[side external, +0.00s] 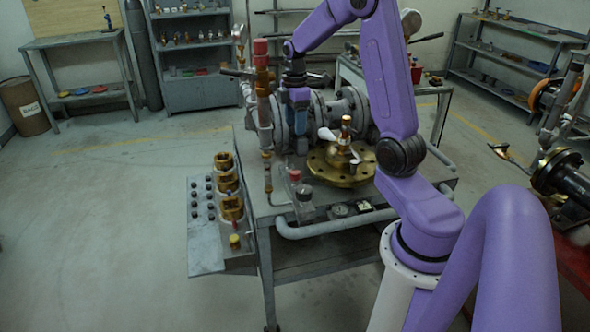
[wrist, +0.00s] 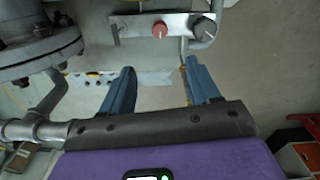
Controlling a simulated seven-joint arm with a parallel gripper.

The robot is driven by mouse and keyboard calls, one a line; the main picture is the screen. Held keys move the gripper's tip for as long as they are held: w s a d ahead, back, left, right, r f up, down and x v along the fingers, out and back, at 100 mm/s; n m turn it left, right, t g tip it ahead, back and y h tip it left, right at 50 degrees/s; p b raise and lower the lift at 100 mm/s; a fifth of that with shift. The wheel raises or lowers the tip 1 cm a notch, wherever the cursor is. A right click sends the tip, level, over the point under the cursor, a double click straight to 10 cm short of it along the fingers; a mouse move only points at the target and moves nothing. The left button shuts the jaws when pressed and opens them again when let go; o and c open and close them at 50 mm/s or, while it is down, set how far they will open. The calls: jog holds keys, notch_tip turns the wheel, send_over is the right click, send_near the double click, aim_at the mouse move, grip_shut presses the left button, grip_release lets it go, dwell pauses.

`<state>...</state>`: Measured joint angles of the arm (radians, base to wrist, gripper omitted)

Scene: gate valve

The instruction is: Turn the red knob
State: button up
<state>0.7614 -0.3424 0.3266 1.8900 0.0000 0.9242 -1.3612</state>
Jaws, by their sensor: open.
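The red knob (side external: 295,175) sits at the front edge of the workbench, beside a dark knob (side external: 304,192). In the wrist view the red knob (wrist: 159,30) is on a pale metal plate (wrist: 133,25), left of the dark knob (wrist: 204,29). My gripper (wrist: 160,68) is open, with two blue fingers spread and nothing between them. In that view the red knob lies just beyond the fingertips, lined up with the gap. In the side view my gripper (side external: 299,122) hangs above and behind the knob, in front of the flanged pipe, apart from the knob.
A grey flanged pipe (side external: 325,115) stands behind my gripper and also shows at upper left in the wrist view (wrist: 40,45). A brass flange (side external: 340,168) with a valve stem is right of the knob. A red-topped vertical pipe (side external: 262,90) and a button panel (side external: 205,215) are left.

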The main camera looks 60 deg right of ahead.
aim_at(295, 172)
notch_tip(295, 172, down, 17)
jog(key=shift+r, duration=0.1)
dwell(0.5)
jog(key=c, duration=1)
